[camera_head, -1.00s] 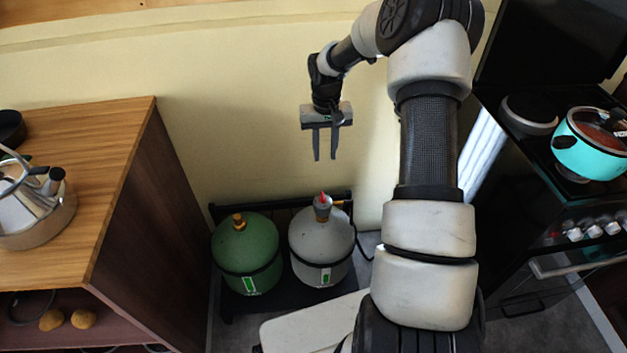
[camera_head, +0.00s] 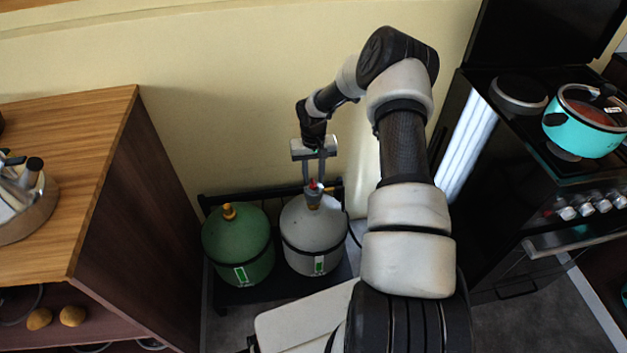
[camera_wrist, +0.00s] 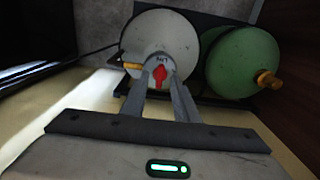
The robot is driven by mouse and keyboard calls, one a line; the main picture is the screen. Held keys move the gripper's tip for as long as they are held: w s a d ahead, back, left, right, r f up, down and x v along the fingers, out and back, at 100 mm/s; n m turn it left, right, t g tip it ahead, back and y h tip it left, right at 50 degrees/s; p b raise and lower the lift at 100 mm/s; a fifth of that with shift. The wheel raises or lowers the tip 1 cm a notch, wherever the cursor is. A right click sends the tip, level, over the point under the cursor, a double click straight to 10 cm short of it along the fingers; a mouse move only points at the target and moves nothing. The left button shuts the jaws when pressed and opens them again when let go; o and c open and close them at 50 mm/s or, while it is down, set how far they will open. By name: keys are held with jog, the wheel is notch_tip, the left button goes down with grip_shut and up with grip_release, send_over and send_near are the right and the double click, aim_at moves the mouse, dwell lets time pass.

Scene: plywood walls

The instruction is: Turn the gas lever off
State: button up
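The red gas lever (camera_wrist: 160,76) sits on top of the regulator (camera_head: 313,199) of the grey gas cylinder (camera_head: 312,240). In the wrist view the lever shows between and just beyond the fingertips of my gripper (camera_wrist: 163,82). In the head view my gripper (camera_head: 314,184) points down right at the regulator, with its two fingers apart on either side of the lever. The gripper looks open. I cannot tell whether a finger touches the lever.
A green gas cylinder (camera_head: 238,249) with a brass valve stands left of the grey one on a black rack. A wooden cabinet (camera_head: 115,200) stands at the left. A black stove with a turquoise pot (camera_head: 582,128) stands at the right.

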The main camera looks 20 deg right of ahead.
jog(key=shift+f, duration=0.7)
grip_shut()
